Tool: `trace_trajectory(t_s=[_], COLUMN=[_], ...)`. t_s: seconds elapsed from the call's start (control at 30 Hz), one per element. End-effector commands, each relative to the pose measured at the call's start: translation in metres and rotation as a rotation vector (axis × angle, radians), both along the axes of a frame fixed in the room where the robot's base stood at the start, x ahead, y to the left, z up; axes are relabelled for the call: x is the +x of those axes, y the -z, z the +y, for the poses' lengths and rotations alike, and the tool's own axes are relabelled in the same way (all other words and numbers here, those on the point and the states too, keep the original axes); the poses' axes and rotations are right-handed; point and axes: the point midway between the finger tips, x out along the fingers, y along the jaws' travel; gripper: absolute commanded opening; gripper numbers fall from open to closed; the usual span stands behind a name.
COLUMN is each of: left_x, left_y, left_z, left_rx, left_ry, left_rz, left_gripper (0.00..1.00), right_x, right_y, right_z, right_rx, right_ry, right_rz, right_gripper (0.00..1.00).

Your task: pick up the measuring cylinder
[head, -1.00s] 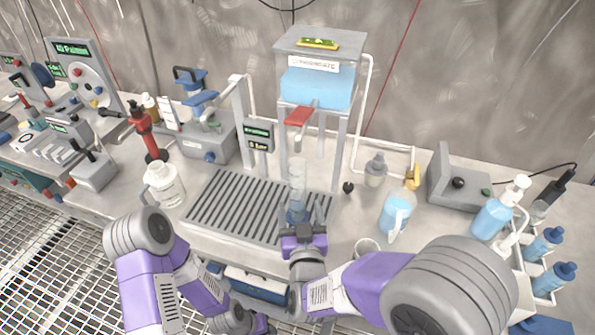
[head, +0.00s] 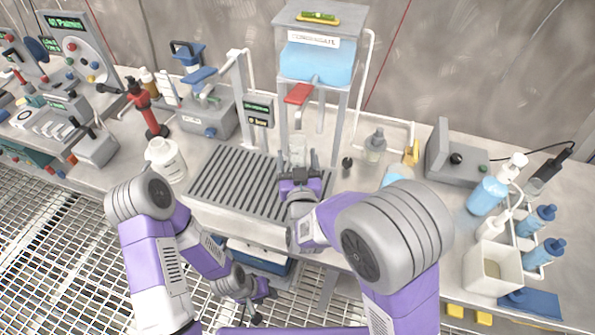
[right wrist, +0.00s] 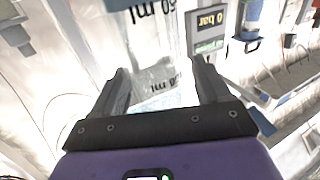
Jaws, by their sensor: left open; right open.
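The clear measuring cylinder (head: 298,147) stands upright by the slotted drain grid, under the tap of the blue water tank. Its lower part is hidden behind my right gripper. In the right wrist view the transparent cylinder (right wrist: 158,72), with black ml marks, shows ahead of and between the fingers. My right gripper (head: 298,160) is open, one finger on each side of the cylinder in the picture; contact cannot be made out. The fingers also show in the right wrist view (right wrist: 163,82). My left gripper (head: 268,304) is open and empty, low in front of the bench.
The tank stand (head: 283,120) and a post with a small display (head: 257,108) are close behind. A wash bottle (head: 375,145) and a blue-liquid jug (head: 394,178) are to the right.

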Motion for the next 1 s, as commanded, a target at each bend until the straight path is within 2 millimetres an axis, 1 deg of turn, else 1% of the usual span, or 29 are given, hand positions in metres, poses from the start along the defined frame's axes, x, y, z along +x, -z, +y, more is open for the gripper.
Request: trace_trajectory(t_s=[0.07,0.27,0.6,0.63,0.67,0.87,1.0], left_x=[0.0001,0.0001,0.0001,0.0001,0.0001,0.0001,0.0001], left_y=[0.0005,0.0002,0.0001,0.0001,0.0001,0.0,-0.0025], left_z=[0.0,0.0,0.0,0.0,0.0,0.0,0.0], left_rx=[0.0,0.0,0.0,0.0,0.0,0.0,0.0], left_ry=[0.0,0.0,0.0,0.0,0.0,0.0,0.0], left_rz=[0.0,0.0,0.0,0.0,0.0,0.0,0.0], left_gripper=[0.43,0.43,0.43,0.43,0.43,0.43,0.43], right_x=[0.0039,0.0042,0.0039,0.0039,0.0039,0.0039,0.0038], right_y=[-0.0001,-0.0006,-0.0004,-0.0005,-0.0008,-0.0009,-0.0044], right_z=[0.0,0.0002,0.0003,0.0003,0.0003,0.0004,0.001], right_rx=[-0.001,-0.001,-0.001,-0.001,0.0,0.0,0.0], right_ry=[0.0,0.0,0.0,0.0,0.0,-0.001,-0.002], right_rz=[-0.001,0.0,0.0,0.0,-0.001,-0.001,-0.001], right_gripper=[0.76,0.76,0.24,0.19,0.17,0.17,0.17])
